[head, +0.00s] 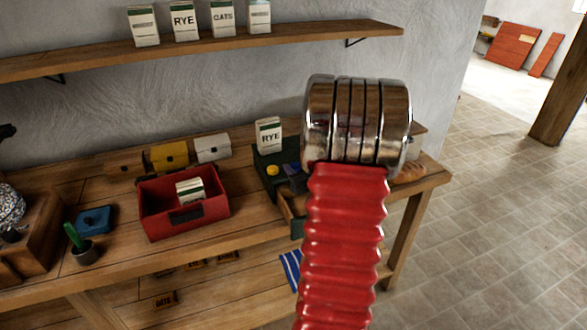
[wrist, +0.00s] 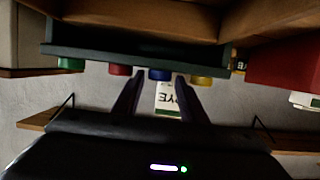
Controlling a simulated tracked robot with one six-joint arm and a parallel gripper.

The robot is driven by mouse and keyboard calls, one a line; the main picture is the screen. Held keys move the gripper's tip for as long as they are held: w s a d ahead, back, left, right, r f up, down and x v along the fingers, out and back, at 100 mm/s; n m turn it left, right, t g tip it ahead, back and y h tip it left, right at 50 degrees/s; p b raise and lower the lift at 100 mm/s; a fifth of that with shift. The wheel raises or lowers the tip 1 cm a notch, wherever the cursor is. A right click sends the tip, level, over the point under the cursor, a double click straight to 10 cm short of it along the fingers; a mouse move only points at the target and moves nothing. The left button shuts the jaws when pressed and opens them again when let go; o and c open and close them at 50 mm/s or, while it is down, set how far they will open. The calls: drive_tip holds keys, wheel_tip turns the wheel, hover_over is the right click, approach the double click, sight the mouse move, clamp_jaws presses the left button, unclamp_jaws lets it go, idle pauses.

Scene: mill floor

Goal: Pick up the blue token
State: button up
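The blue token (wrist: 160,74) stands on a dark green board (wrist: 130,58) in the wrist view, which looks upside down. It is in a row between a red token (wrist: 120,70) and a yellow token (wrist: 201,79). A green token (wrist: 70,64) is at the row's left end. My gripper (wrist: 159,79) is open, its two dark fingers apart on either side of the blue token in the picture. I cannot tell whether they touch it. In the head view, my arm hides most of the board, and the yellow token (head: 272,170) shows at its left.
A RYE packet (head: 268,136) stands on the board behind the tokens. A red open box (head: 160,222) with a packet inside is to the left on the wooden workbench (head: 245,232). A shelf (head: 300,37) with several packets runs above. An open drawer shows beneath the board.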

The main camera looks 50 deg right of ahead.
drive_tip(key=shift+c, duration=0.3)
drive_tip(key=c, duration=0.8)
drive_tip(key=shift+o, duration=0.2)
wheel_tip(320, 180, up, 10)
idle(0.8)
